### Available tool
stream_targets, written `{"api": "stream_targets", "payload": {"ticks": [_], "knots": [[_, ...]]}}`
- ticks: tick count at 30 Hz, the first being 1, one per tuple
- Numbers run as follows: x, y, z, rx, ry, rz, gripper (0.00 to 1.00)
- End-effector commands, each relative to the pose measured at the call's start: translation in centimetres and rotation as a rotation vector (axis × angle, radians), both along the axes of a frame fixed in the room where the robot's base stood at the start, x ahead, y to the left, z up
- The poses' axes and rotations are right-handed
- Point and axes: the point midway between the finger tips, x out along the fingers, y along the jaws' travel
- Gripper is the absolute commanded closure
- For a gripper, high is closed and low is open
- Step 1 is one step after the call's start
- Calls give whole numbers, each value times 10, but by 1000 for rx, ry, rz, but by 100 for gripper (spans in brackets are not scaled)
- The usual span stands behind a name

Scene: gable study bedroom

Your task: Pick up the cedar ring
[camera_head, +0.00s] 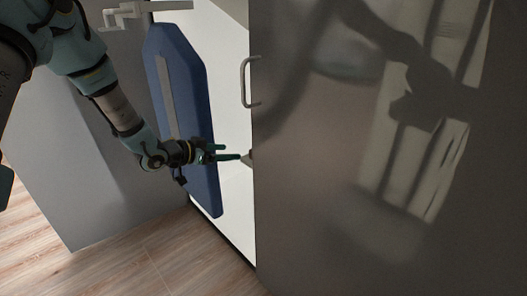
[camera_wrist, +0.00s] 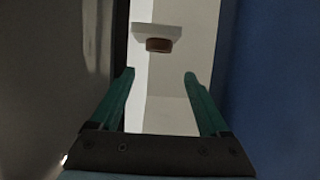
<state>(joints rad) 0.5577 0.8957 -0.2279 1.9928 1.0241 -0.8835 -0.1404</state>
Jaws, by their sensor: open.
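A small brown, rounded piece (camera_wrist: 158,45), which looks like the cedar ring, shows in the wrist view against a white block-like holder (camera_wrist: 157,31). Its full shape and any hole cannot be made out. My gripper (camera_wrist: 160,76) is open, its two green fingers apart with nothing between them. The brown piece lies beyond the fingertips, roughly in line with the gap and slightly left of its middle. In the head view my gripper (camera_head: 231,152) points right, its tips close to the grey door's edge. The ring cannot be clearly seen there.
A large grey door panel (camera_head: 330,190) with a metal handle (camera_head: 244,82) stands right of the gripper. A blue board with a grey strip (camera_head: 205,110) hangs close on the left. A white rack (camera_head: 150,8) is above. Wooden floor (camera_head: 150,262) lies open below.

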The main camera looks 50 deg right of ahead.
Motion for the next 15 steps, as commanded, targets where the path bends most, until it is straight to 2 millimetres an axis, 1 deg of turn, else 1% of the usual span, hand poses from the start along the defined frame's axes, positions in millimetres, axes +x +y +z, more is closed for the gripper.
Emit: {"api": "stream_targets", "payload": {"ticks": [2,5,12,15], "knots": [[0,0,0,0,0,0,21],[-1,-8,-4,1,0,-1,21],[-3,-41,-18,0,-1,-1,21],[-4,-49,-21,1,0,-1,21]]}}
